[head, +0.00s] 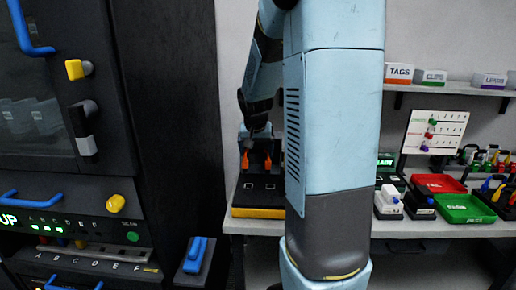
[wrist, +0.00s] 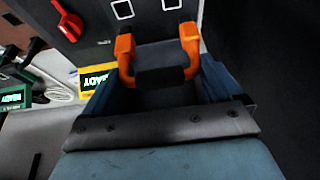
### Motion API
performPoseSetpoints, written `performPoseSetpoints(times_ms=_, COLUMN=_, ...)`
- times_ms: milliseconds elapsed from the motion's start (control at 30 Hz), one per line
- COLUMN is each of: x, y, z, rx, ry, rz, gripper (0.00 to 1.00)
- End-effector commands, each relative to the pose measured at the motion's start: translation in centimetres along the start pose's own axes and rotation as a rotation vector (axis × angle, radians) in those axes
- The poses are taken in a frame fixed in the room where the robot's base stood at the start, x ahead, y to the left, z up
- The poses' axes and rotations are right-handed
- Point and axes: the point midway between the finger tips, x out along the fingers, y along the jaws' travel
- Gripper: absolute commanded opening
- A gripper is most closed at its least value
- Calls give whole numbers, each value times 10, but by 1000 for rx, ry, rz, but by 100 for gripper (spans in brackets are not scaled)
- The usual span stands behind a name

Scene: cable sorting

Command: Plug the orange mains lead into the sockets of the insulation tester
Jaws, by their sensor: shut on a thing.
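The orange mains lead shows as two orange ends (wrist: 190,45), with a dark middle piece between them, in front of my gripper (wrist: 160,78) in the wrist view. My gripper is shut on it. In the wrist view a dark panel (wrist: 92,28) has white-outlined squares, seemingly sockets, and a red knob (wrist: 68,20). The squares lie just beyond the orange ends; I cannot tell whether they touch.
A dark cabinet (head: 160,120) with blue handles stands close on the left. A red tray (head: 438,183) and a green tray (head: 466,208) lie on the bench at right, beside small devices. A shelf (head: 450,90) holds labelled boxes. My arm hides the bench's middle.

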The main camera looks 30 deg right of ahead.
Motion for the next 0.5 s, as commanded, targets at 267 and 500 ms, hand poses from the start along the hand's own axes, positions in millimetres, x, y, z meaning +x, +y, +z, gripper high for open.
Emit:
performPoseSetpoints(times_ms=267, x=1, y=12, z=-3, rx=21, ry=0, rz=8, gripper=58)
performPoseSetpoints(times_ms=500, x=8, y=14, z=-1, rx=23, ry=-2, rz=10, gripper=58)
